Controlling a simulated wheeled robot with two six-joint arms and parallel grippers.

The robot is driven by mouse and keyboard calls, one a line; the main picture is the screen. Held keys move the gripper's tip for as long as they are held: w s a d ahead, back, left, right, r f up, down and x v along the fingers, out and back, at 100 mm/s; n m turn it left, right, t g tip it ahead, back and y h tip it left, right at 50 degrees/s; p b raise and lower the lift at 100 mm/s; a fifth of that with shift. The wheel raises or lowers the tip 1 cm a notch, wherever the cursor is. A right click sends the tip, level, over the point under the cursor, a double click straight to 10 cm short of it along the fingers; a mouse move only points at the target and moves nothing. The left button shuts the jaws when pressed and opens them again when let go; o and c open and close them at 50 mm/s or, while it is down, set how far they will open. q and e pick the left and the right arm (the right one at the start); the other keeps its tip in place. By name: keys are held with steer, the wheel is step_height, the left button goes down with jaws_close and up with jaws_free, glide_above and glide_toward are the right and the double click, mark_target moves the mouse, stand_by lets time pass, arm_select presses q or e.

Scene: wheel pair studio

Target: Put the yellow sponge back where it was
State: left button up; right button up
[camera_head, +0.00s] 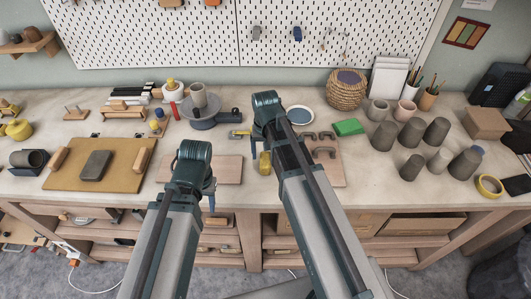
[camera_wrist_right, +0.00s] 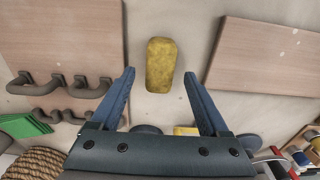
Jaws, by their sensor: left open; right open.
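The yellow sponge (camera_head: 265,163) lies on the bare worktop between two wooden boards, partly beside my right arm in the head view. In the right wrist view the sponge (camera_wrist_right: 160,65) lies lengthwise ahead of my right gripper (camera_wrist_right: 159,75). That gripper's two blue fingers are spread wide with nothing between them, and the sponge appears below and beyond them, apart from both. In the head view the right gripper is mostly hidden by its own arm. My left gripper (camera_head: 210,193) is open near the table's front edge, largely hidden behind its arm.
One wooden board (camera_head: 228,170) lies left of the sponge; another board (camera_head: 328,171) with grey handles (camera_head: 325,152) lies right. A turntable with a cup (camera_head: 198,97) stands behind. Bare worktop surrounds the sponge.

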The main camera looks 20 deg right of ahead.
mark_target(266, 159)
step_height(266, 159, up, 9)
steer(key=p, duration=0.8)
arm_select(q)
step_height(266, 159, up, 9)
steer(key=shift+f+b, duration=0.15)
steer(key=shift+b, duration=0.15)
arm_select(e)
steer(key=s+a+n+h, duration=0.1)
steer(key=s+a+n, duration=0.6)
steer(key=s+a, duration=0.3)
steer(key=s, duration=0.4)
steer(key=shift+a+g, duration=0.2)
steer(key=shift+g, duration=0.1)
steer(key=shift+s+f, duration=0.1)
steer(key=shift+f, duration=0.05)
arm_select(q)
step_height(266, 159, down, 6)
steer(key=b, duration=0.6)
arm_select(e)
step_height(266, 159, down, 6)
